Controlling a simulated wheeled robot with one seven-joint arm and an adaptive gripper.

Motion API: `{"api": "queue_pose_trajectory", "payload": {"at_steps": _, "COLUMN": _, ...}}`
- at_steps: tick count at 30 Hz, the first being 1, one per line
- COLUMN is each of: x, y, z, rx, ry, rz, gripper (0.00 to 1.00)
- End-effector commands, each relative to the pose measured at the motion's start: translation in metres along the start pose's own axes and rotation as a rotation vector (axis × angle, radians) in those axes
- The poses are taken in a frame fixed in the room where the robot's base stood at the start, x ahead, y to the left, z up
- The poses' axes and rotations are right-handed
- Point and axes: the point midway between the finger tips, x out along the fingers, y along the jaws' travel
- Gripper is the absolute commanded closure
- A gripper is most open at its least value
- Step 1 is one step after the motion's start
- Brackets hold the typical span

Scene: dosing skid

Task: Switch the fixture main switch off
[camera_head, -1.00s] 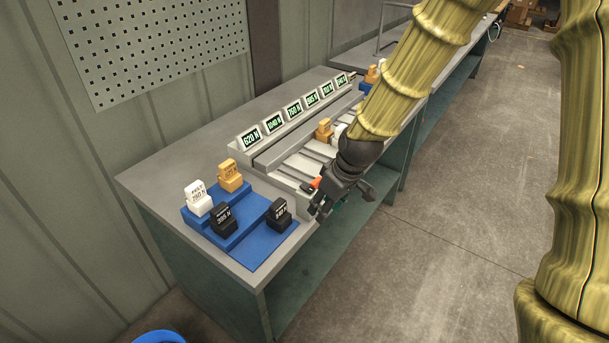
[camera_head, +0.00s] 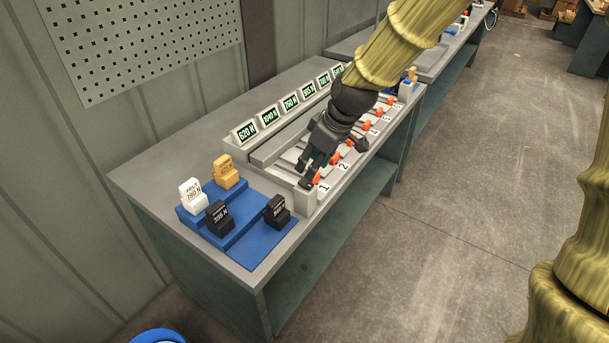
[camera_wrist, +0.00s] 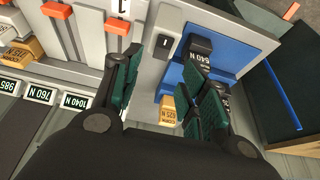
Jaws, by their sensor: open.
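A small dark rocker switch (camera_wrist: 164,46) marked "I" sits on the light grey end part of the fixture (camera_wrist: 147,75) in the wrist view; I take it to be the main switch. In the head view my gripper (camera_head: 306,172) is over the near end of the fixture (camera_head: 309,200), and I cannot make out the switch there. My gripper (camera_wrist: 165,85) is open and empty, with its green-padded fingers apart. In the wrist view the switch appears between and beyond the two fingers. No contact with it is visible.
Orange levers (camera_head: 335,158) line the fixture's front, with lever 1 (camera_wrist: 118,27) close to a finger. Force displays (camera_head: 268,115) stand behind. A blue stepped stand (camera_head: 240,226) with black, white and orange blocks is beside the fixture. Free floor lies right of the bench.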

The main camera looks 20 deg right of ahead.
Motion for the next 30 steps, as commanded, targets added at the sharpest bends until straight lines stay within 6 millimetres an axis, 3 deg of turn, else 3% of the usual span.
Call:
{"api": "queue_pose_trajectory", "payload": {"at_steps": 15, "x": 0.056, "y": -0.001, "z": 0.0, "rx": -0.001, "ry": -0.001, "rz": -0.001, "gripper": 0.57}}
{"api": "queue_pose_trajectory", "payload": {"at_steps": 30, "x": 0.064, "y": -0.001, "z": 0.0, "rx": -0.001, "ry": 0.0, "rz": 0.0, "gripper": 0.59}}
